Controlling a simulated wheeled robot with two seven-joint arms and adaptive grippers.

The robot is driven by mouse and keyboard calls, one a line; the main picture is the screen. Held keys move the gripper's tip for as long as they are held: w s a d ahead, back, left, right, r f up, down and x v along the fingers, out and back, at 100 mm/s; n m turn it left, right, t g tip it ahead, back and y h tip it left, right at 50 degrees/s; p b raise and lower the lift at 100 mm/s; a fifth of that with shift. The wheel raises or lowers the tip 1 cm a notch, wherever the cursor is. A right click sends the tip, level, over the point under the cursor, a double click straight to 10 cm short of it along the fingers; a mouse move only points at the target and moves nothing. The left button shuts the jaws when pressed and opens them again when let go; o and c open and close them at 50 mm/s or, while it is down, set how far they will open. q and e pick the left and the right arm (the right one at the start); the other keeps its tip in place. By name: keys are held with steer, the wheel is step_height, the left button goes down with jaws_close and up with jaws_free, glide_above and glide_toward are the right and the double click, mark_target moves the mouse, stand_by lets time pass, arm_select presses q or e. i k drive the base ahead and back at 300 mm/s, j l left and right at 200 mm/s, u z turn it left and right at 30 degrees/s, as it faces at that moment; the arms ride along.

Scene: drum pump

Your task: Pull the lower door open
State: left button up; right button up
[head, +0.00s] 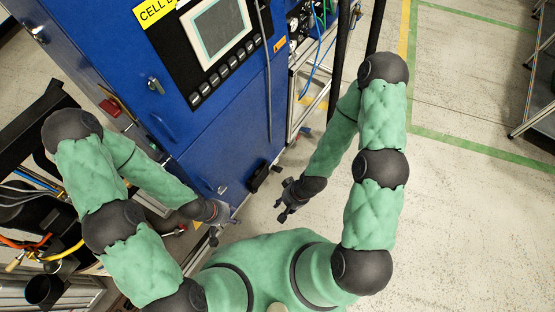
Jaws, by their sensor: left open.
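The blue cabinet's lower door (225,140) is the panel below the control screen, and it looks closed. A small metal latch (222,189) shows near its lower left. My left gripper (222,228) is open and empty at the foot of the cabinet, just below the latch and apart from it as far as I can see. My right gripper (281,208) is right of the cabinet, clear of the door, with its fingers apart and nothing between them.
The control panel (219,32) sits above the door. Another latch (156,86) is on the cabinet's left part. A black fitting (264,178) juts out at the lower right corner. Hoses and a dark cart crowd the left. Open floor (460,220) lies to the right.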

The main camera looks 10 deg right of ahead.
mark_target(229, 151)
steer(key=k+j+u, duration=0.15)
steer(key=j+u, duration=0.2)
steer(key=j, duration=0.3)
steer(key=j+u, duration=0.35)
steer(key=j, duration=0.35)
steer(key=k, duration=0.05)
